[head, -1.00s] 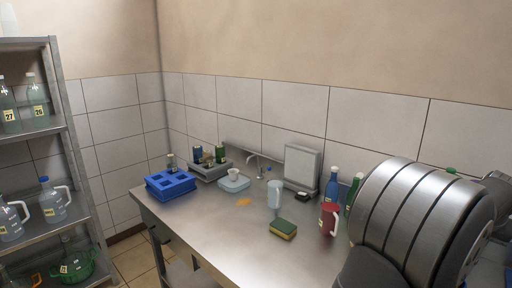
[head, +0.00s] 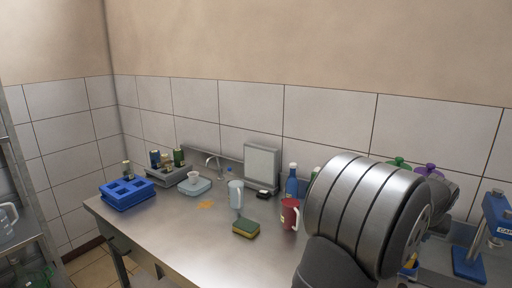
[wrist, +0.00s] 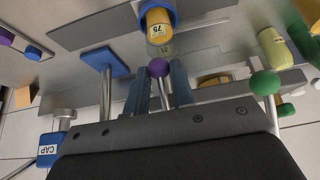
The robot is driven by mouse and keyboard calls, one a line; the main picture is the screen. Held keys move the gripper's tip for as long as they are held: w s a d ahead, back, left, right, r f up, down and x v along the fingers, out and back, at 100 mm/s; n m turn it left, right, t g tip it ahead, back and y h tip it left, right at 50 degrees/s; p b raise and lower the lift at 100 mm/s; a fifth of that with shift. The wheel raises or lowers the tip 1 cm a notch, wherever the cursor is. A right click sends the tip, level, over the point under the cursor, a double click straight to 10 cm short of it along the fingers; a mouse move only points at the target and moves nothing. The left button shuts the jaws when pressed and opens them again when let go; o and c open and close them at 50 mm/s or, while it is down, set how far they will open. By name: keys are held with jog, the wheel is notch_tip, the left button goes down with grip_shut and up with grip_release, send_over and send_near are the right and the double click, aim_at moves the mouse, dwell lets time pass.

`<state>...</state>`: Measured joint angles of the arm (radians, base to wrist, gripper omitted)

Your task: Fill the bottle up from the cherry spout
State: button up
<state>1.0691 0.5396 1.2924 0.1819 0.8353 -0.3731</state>
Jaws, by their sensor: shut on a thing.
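In the wrist view, my gripper (wrist: 163,88) has its two fingers around a metal rod with a purple knob (wrist: 158,69). A bottle (wrist: 160,48) with a yellow label stands just beyond the fingertips, partly behind the knob. A blue ring (wrist: 155,8) is around its far end. I cannot see a liquid level in it. A green-knobbed rod (wrist: 265,83) stands apart to the right. In the head view, my arm hides the gripper and bottle. A green top (head: 399,162) and a purple top (head: 429,169) show behind it. No spout reads as cherry.
A blue stand marked CAP (head: 492,225) is at the right; its label (wrist: 47,149) shows in the wrist view. A red jug (head: 289,213), blue bottle (head: 291,184), clear jug (head: 235,194), sponge (head: 246,228) and blue crate (head: 127,194) stand on the steel table (head: 190,240).

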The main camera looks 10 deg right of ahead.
jog(key=shift+f, duration=0.7)
dwell(0.6)
jog(key=shift+r, duration=0.1)
dwell(2.4)
notch_tip(320, 180, up, 4)
jog(key=shift+f, duration=0.1)
jog(key=o, duration=0.3)
jog(key=shift+r, duration=0.25)
jog(key=o, duration=0.6)
jog(key=shift+s+a+f+v, duration=0.1)
jog(key=shift+v, duration=1.35)
jog(key=shift+s+a+f+v, duration=0.1)
jog(key=shift+v, duration=1.3)
jog(key=shift+s+a+v, duration=0.1)
jog(key=shift+v, duration=1.35)
